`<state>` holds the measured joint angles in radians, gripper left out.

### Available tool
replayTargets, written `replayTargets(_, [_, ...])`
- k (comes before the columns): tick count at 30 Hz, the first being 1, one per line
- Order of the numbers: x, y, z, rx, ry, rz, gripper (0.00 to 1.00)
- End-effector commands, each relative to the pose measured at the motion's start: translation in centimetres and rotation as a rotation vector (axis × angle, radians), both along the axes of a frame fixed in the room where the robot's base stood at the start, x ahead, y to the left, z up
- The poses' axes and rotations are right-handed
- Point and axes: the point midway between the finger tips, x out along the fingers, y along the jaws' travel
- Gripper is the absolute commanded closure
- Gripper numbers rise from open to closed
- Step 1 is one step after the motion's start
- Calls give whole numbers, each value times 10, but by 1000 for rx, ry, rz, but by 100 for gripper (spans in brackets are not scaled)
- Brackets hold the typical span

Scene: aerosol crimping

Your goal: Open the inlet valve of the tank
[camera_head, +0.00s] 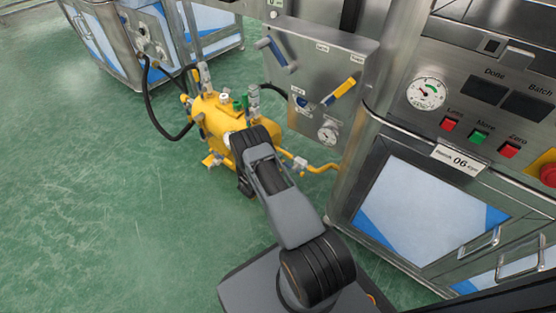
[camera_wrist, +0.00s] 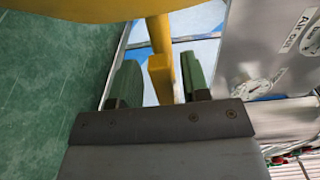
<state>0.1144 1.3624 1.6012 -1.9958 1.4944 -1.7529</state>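The yellow tank (camera_head: 208,112) stands on the green floor in the head view, with several fittings on top. Its yellow underside or side (camera_wrist: 75,8) fills the top of the wrist view. My gripper (camera_wrist: 158,64) is open, its two green fingers on either side of a yellow lever-like piece (camera_wrist: 160,78). A gap shows between the left finger and this piece; the right finger is closer to it, and contact cannot be told. A yellow pipe (camera_wrist: 160,32) runs behind the piece. In the head view my wrist hides the fingers and this part of the tank. I cannot tell which fitting is the inlet valve.
A steel panel (camera_head: 310,65) with blue and yellow levers and a gauge (camera_head: 328,133) stands right behind the tank. A yellow pipe (camera_head: 322,167) leads to the cabinet (camera_head: 420,205). A black hose (camera_head: 153,115) curves left of the tank. Floor at left is clear.

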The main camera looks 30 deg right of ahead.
Motion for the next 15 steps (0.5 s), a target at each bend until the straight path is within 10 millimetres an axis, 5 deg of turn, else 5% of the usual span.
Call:
replayTargets(8, [1, 2, 1, -1, -3, 2, 56])
replayTargets(15, [-9, 32, 4, -1, -2, 6, 56])
